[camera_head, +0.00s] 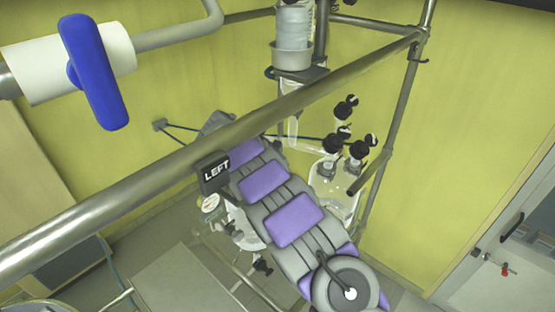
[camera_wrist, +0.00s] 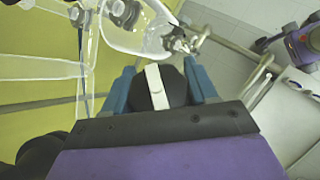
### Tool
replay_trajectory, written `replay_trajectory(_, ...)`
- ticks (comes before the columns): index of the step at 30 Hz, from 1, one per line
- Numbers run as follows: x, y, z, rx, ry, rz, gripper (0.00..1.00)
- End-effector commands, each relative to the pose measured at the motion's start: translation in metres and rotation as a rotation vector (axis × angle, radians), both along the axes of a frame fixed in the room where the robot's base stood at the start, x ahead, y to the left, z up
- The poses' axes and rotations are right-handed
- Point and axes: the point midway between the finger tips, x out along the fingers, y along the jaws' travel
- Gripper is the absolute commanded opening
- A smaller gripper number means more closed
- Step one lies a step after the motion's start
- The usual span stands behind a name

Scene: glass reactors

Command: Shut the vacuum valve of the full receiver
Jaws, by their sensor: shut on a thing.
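In the wrist view, my gripper (camera_wrist: 158,86) has its two blue fingers closed on the sides of a round black valve knob (camera_wrist: 176,98). The knob carries a white bar (camera_wrist: 157,87), nearly upright in this view. Clear glass (camera_wrist: 130,38) of the vessel shows beyond it. In the head view, my purple and grey arm reaches away toward the frame; its gripper and the held knob are hidden. A glass receiver (camera_head: 338,190) with several black knobs stands right of the arm. Another glass vessel (camera_head: 240,232) is partly hidden behind the arm. Liquid levels cannot be told.
A steel rail (camera_head: 270,104) crosses in front, above my arm. A black "LEFT" sign (camera_head: 214,171) is beside the arm. A large blue-handled valve (camera_head: 92,72) is at upper left. A steel post (camera_head: 398,105) stands right of the glassware.

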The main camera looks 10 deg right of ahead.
Motion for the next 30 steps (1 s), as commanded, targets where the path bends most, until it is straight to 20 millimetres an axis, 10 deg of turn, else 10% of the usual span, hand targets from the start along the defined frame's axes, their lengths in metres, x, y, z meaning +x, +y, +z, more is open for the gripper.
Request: replay_trajectory(30,-0.0048,0.0028,-0.0019,0.155,0.111,-0.328,0.27)
